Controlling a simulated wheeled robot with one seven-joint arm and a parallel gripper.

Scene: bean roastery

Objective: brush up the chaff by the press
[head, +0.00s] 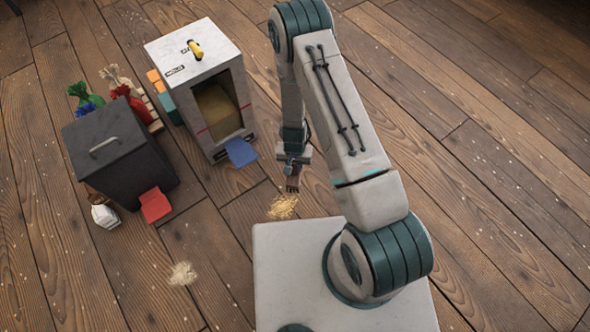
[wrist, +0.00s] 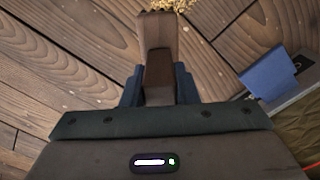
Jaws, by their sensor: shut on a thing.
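My gripper (head: 293,163) points down at the floor, in front of the pale box. It is shut on a brown brush (head: 292,184); in the wrist view the brush (wrist: 155,32) sticks out between the dark fingers (wrist: 158,85). A golden chaff pile (head: 283,206) lies on the floor just below the brush in the head view; its edge shows past the brush tip in the wrist view (wrist: 172,5). Whether the bristles touch it I cannot tell. A paler pile (head: 183,274) lies farther left. No thing is clearly marked as the press.
The pale box (head: 178,51) has a yellow handle, an open front with tan contents and a blue flap (head: 241,152). A dark box (head: 97,142) with a red flap (head: 155,205) stands left. A small white bag (head: 104,216) and coloured sacks (head: 128,95) are near it. Floor rightward is clear.

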